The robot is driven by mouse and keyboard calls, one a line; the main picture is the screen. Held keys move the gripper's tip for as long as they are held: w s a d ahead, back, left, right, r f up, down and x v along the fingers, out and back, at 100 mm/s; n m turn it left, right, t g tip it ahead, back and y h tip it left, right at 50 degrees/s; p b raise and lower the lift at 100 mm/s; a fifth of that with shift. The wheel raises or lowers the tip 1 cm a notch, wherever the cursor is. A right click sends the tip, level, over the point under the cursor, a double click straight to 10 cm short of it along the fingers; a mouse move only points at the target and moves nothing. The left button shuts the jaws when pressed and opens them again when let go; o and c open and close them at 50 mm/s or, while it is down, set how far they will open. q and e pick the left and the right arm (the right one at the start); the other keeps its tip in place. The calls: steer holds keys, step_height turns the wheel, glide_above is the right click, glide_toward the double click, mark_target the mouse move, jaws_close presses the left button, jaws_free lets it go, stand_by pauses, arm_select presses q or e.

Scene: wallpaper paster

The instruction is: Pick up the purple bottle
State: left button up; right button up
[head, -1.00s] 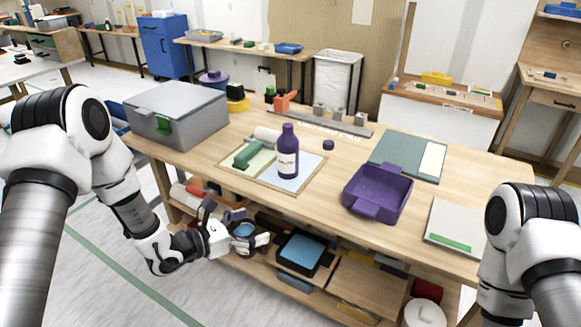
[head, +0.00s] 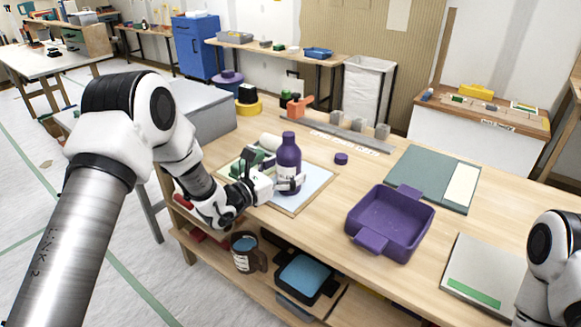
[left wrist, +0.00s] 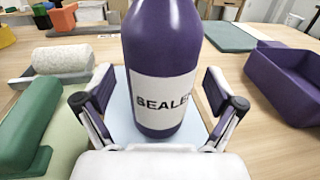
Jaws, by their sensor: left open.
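The purple bottle (head: 288,152) stands upright on a light blue sheet on a framed board on the workbench. It has a white label that reads "SEALE…" in the left wrist view (left wrist: 165,45). My left gripper (head: 281,184) is open at the bottle's lower part. In the left wrist view the two fingers of my left gripper (left wrist: 160,95) stand on either side of the bottle, with gaps visible. My right gripper is not in view; only part of my right arm shows at the right edge.
A green block (left wrist: 30,120) and a pale roller (left wrist: 62,60) lie left of the bottle. A purple tray (head: 392,222) stands to the right, and a small purple cap (head: 341,158) lies behind. A grey box (head: 205,110) stands at the back left.

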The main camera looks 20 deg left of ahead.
arm_select(q)
steer(key=shift+w+d, duration=0.25)
steer(key=shift+w, duration=0.1)
steer(key=c, duration=1.5)
steer(key=shift+c, duration=0.2)
steer(key=shift+a+r, duration=0.1)
